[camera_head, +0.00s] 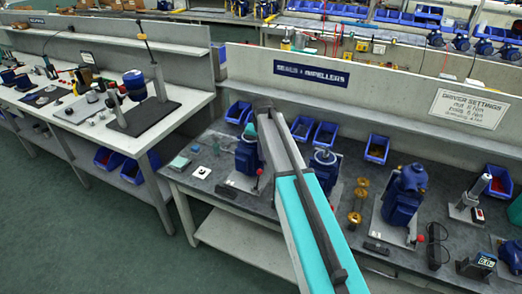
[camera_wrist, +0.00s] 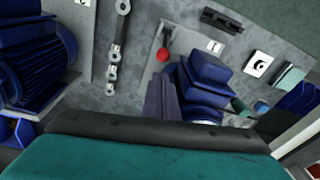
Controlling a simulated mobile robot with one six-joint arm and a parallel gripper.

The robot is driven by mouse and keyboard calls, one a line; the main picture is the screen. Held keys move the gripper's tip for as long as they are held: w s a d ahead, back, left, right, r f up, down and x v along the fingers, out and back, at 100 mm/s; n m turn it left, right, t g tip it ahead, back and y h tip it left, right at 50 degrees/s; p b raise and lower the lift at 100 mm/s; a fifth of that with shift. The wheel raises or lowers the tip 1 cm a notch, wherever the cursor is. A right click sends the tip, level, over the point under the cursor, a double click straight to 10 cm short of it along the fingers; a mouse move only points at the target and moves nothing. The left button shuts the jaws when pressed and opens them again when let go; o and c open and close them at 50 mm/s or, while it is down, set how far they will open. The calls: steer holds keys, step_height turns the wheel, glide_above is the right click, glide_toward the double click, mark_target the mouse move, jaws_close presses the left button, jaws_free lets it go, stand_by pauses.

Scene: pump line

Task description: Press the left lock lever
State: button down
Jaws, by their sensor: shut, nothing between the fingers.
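The left lock lever has a red knob (camera_head: 255,187) at the foot of the left blue pump (camera_head: 246,157) in the head view. In the wrist view the red knob (camera_wrist: 163,55) lies just beyond my gripper (camera_wrist: 163,80), near the centre. My gripper's dark fingers look closed together and empty, beside the blue pump (camera_wrist: 205,75). A small gap shows between fingertips and knob in the picture; their true distance is hard to judge. In the head view my own arm hides the gripper and part of the pump.
More blue pumps stand to the right, one at the middle (camera_head: 324,168) and one farther right (camera_head: 403,195). Brass parts (camera_head: 358,203) stand between them. Blue bins (camera_head: 377,148) line the back of the bench. A teal block (camera_head: 180,162) and white plate (camera_head: 201,172) lie left.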

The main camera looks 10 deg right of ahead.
step_height(320, 180, down, 6)
steer(key=p, duration=0.1)
steer(key=shift+w+p, duration=0.35)
steer(key=shift+p, duration=0.05)
steer(key=shift+d, duration=0.25)
